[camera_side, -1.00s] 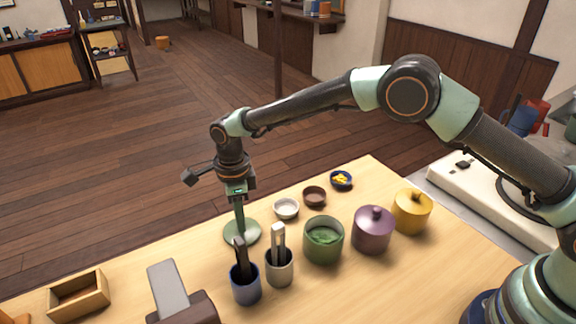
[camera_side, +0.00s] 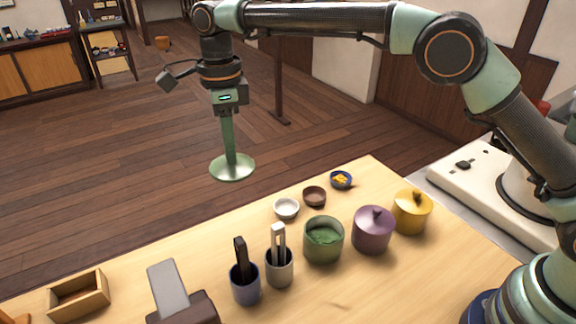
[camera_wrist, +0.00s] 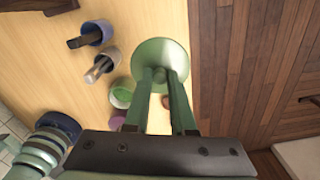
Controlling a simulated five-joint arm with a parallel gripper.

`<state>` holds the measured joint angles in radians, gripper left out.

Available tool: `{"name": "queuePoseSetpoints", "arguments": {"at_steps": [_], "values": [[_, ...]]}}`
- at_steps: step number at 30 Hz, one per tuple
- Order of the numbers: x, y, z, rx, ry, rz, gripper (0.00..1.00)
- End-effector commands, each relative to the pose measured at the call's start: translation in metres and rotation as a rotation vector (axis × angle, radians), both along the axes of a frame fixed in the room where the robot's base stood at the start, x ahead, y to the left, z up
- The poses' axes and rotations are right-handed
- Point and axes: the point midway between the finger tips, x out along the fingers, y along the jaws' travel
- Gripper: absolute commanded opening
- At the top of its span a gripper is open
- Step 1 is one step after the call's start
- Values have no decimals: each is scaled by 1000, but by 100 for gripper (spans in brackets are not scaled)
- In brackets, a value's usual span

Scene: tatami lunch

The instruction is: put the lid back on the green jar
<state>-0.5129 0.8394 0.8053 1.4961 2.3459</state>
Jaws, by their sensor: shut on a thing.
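The green lid (camera_side: 232,167) is a round pale green disc held level in the air by my gripper (camera_side: 229,150), which is shut on it. The lid is above and behind the table's far edge in the side view. In the wrist view the lid (camera_wrist: 160,62) shows at the ends of my gripper's fingers (camera_wrist: 160,75); its knob is mostly hidden between them. The green jar (camera_side: 323,246) stands open on the table, with green contents showing, to the right of and lower than the lid. The jar (camera_wrist: 122,95) also shows left of the fingers in the wrist view.
A purple lidded jar (camera_side: 373,233) and a yellow lidded jar (camera_side: 411,214) stand right of the green jar. Blue (camera_side: 245,285) and grey (camera_side: 280,268) utensil cups stand to its left. Small bowls (camera_side: 286,209) sit behind it. A wooden box (camera_side: 78,296) lies far left.

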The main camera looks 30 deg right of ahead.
Motion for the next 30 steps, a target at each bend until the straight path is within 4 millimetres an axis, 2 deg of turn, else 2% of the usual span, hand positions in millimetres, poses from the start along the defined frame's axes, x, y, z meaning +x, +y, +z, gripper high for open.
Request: {"name": "queuePoseSetpoints", "arguments": {"at_steps": [6, 14, 23, 30], "values": [[-1, -2, 17, 0, 0, 0, 0], [-15, -24, 14, -1, 2, 5, 0], [-51, -63, -3, 0, 0, 15, 0], [-89, -95, -21, 1, -1, 23, 0]]}}
